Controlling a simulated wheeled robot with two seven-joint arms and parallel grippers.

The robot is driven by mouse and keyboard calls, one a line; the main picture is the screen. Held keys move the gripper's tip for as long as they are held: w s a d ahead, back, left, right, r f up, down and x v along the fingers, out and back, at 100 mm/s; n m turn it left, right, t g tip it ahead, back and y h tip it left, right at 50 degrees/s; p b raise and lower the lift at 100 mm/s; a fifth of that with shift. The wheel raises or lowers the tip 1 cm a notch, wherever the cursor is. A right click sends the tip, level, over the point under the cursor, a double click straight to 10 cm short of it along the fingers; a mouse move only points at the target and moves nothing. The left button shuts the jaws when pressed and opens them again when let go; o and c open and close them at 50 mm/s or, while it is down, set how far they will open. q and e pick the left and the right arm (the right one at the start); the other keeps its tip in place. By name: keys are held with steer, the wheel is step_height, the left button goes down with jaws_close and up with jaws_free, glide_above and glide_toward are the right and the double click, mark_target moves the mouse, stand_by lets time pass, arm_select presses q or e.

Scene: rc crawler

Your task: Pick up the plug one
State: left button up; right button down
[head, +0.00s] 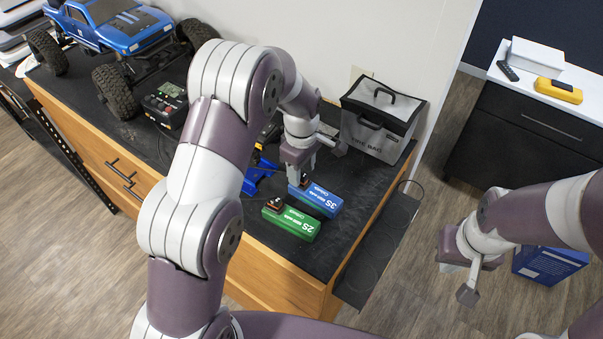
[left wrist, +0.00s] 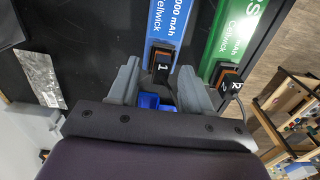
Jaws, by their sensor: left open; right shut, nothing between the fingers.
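Plug one (left wrist: 163,66) is a black plug marked "1" in an orange connector at the end of the blue battery (left wrist: 172,22). The blue battery also lies on the bench in the head view (head: 322,203). My left gripper (head: 299,172) points down at that battery's plug end. In the left wrist view its open fingers (left wrist: 159,70) appear on either side of plug one, with gaps; I cannot tell how far above it they are. Plug two (left wrist: 233,87), marked "2", sits at the green battery (left wrist: 232,35). My right gripper (head: 468,282) is shut and empty, off the bench at right.
A blue box (head: 549,263) stands on the floor near my right arm.

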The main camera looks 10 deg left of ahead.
arm_select(q)
steer(key=shift+s+f, duration=0.1)
steer(key=shift+f, duration=0.45)
jaws_close()
steer(key=shift+r, duration=0.1)
